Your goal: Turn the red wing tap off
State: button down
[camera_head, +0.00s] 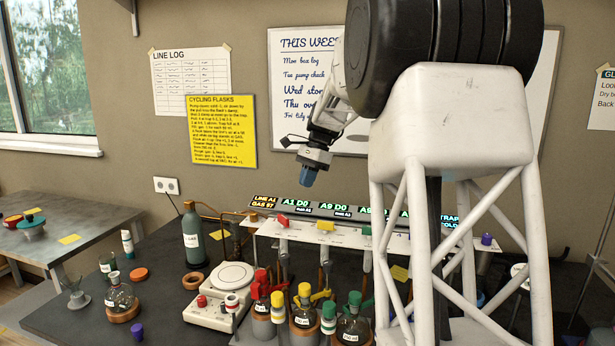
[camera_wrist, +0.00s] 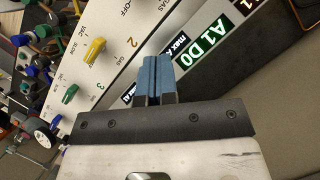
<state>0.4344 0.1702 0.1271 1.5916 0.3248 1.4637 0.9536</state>
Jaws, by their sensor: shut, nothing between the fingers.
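The red wing tap (camera_head: 283,220) sits near the left end of the white panel (camera_head: 345,238) in the head view; its exact handle angle is too small to tell. It does not show in the wrist view. My gripper (camera_head: 307,179) hangs above and behind that end of the panel, apart from the tap. In the wrist view its blue fingers (camera_wrist: 157,80) are together with nothing between them. A yellow wing tap (camera_wrist: 95,50) and a green wing tap (camera_wrist: 70,94) show left of the fingers, beside panel markings.
A lit display strip (camera_head: 330,208) stands behind the panel. Flasks with red, yellow and green caps (camera_head: 304,313) and a white hotplate (camera_head: 220,299) crowd the bench in front. A grey-green bottle (camera_head: 193,237) stands left. The air around my gripper is clear.

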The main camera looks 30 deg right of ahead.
aim_at(284, 222)
jog(key=x, duration=0.6)
jog(key=shift+a+f, duration=0.1)
jog(key=shift+f, duration=0.1)
jog(key=shift+s+a+f, duration=0.1)
jog(key=shift+a+f, duration=0.1)
jog(key=shift+a, duration=0.25)
jog(key=shift+a+f, duration=0.15)
jog(key=shift+a, duration=0.35)
jog(key=shift+s+a, duration=0.15)
jog(key=shift+a, duration=1.05)
jog(key=shift+a+n, duration=0.3)
jog(key=shift+n, duration=0.2)
jog(key=shift+a+n+g, duration=0.25)
jog(key=shift+n+g, duration=0.15)
jog(key=n, duration=0.1)
jog(key=n+g, duration=0.1)
jog(key=n, duration=0.1)
jog(key=a+n+h, duration=0.1)
jog(key=shift+w+f+n+g, duration=0.1)
jog(key=shift+w+n+g, duration=0.15)
jog(key=shift+n+g, duration=0.05)
jog(key=shift+a+f, duration=0.1)
jog(key=shift+a, duration=0.05)
jog(key=shift+s, duration=0.2)
